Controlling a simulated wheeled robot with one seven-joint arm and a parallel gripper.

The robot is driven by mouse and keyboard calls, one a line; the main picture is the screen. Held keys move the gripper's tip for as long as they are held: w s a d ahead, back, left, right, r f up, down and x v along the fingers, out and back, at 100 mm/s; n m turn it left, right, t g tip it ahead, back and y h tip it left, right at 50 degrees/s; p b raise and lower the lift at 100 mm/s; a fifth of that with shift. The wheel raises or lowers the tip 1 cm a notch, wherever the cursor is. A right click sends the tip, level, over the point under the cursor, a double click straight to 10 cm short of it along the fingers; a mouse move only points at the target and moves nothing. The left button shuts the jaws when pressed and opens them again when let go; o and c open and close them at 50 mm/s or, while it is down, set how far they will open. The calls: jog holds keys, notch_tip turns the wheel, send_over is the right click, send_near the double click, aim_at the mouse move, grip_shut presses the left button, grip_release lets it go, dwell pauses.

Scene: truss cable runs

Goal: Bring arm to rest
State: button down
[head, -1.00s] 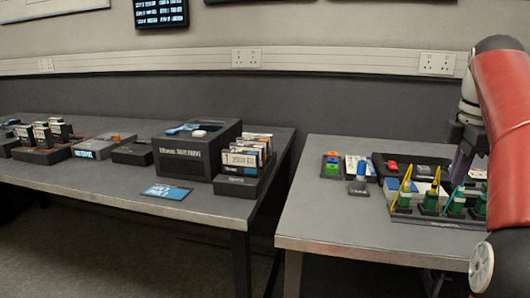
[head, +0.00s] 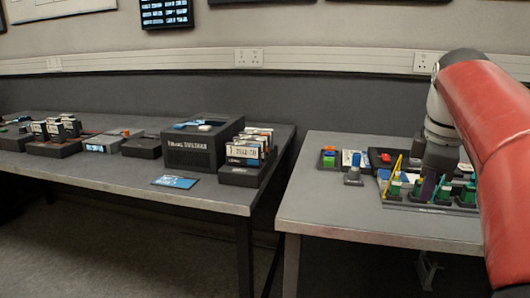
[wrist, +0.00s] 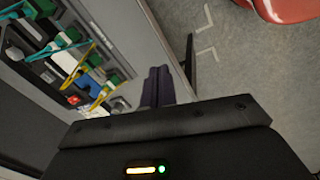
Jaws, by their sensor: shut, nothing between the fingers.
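My arm, with a red link and a grey wrist, comes in from the right of the head view. My gripper (head: 427,188) points down over the right-hand table, in front of or among the items of a rack with green and yellow pieces (head: 466,192); whether it touches any is not clear. In the wrist view, its two dark purple fingers (wrist: 158,72) lie side by side, shut and empty. The wrist view shows the rack's green pieces (wrist: 107,55) to the left of the fingers, apart from them.
The right-hand table (head: 330,215) has free room at its front left. A small grey stand (head: 353,177) and coloured blocks (head: 329,158) sit near its back left. The left-hand table (head: 110,180) holds a dark box (head: 190,155) and a card rack (head: 238,177). A gap separates the tables.

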jog(key=s+a+f+m+t, duration=0.1)
jog(key=s+a+f+m, duration=0.4)
jog(key=f, duration=0.5)
jog(key=s+a+f+m+t+y, duration=0.1)
jog(key=s+a+f+m+t, duration=0.1)
jog(key=s+a+f+m, duration=0.4)
jog(key=s+a+f, duration=0.3)
jog(key=s+f, duration=0.1)
jog(key=s, duration=0.1)
jog(key=shift+a+m, duration=0.3)
